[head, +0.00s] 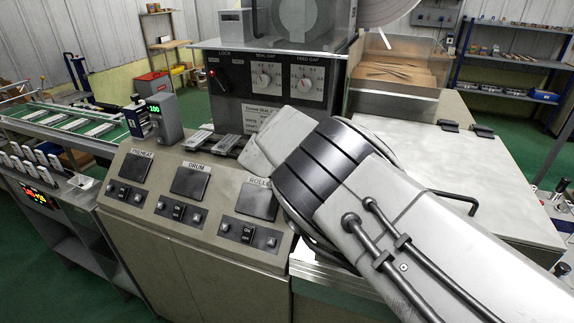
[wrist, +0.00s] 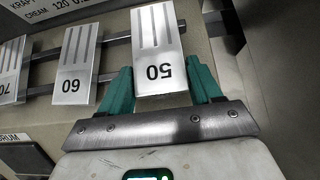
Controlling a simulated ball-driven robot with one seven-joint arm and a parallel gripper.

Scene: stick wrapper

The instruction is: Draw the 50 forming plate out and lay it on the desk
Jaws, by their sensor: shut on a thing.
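The 50 forming plate (wrist: 159,35) is a silver plate with long slots and a black 50, upside down in the wrist view. My gripper (wrist: 162,88) has its two green fingers on either side of the plate's near end and is shut on it. The plate still lies in line with the rails behind it; I cannot tell whether it is clear of them. In the head view my arm hides the gripper and this plate. The desk cannot be made out with certainty; a pale flat top (head: 440,165) lies right of the machine.
The 60 plate (wrist: 76,68) and the 70 plate (wrist: 10,70) sit on the rails to the left. In the head view, plates (head: 197,140) lie behind the sloped control panel (head: 185,195). A clear-sided bin (head: 395,75) stands behind the pale top.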

